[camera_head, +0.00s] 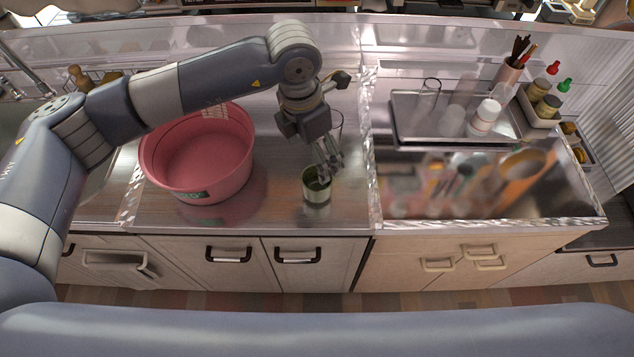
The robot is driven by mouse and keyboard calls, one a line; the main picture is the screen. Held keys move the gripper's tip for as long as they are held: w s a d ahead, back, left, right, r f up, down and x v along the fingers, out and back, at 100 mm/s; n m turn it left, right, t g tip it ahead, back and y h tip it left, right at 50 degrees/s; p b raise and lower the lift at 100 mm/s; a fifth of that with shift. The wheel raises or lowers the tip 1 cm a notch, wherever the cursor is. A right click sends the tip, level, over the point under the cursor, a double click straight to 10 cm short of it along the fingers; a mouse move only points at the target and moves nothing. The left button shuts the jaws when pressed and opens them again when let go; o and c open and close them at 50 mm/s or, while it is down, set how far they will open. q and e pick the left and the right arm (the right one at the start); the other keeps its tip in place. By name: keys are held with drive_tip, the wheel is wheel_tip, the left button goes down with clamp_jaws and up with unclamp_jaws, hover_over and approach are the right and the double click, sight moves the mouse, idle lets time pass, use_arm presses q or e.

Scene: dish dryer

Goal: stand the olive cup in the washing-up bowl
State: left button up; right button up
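The olive cup (316,190) stands upright on the counter, right of the pink washing-up bowl (216,184) and near the counter's front edge. The bowl looks empty. My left gripper (328,169) points down at the cup's rim, with its fingertips at or just over the mouth. I cannot tell whether the fingers touch the cup or how far apart they are. My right gripper is not in view.
A clear glass (336,123) stands behind my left gripper. Right of a clear divider, a grey tray (404,117) holds glasses and a jar (484,118). Bare counter (263,205) lies between bowl and cup.

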use_arm(q)
drive_tip(key=p, duration=0.1)
approach(317, 178)
drive_tip(key=s, duration=0.2)
drive_tip(key=f+p, duration=0.1)
drive_tip(key=f, duration=0.1)
drive_tip(key=f+p, duration=0.1)
drive_tip(key=f, duration=0.1)
drive_tip(key=shift+d+f, duration=0.25)
drive_tip(key=shift+d, duration=0.15)
drive_tip(key=shift+d+f+p, duration=0.1)
drive_tip(key=shift+f+p, duration=0.2)
drive_tip(key=shift+f, duration=0.35)
drive_tip(key=c, duration=1.4)
drive_tip(key=shift+r, duration=0.15)
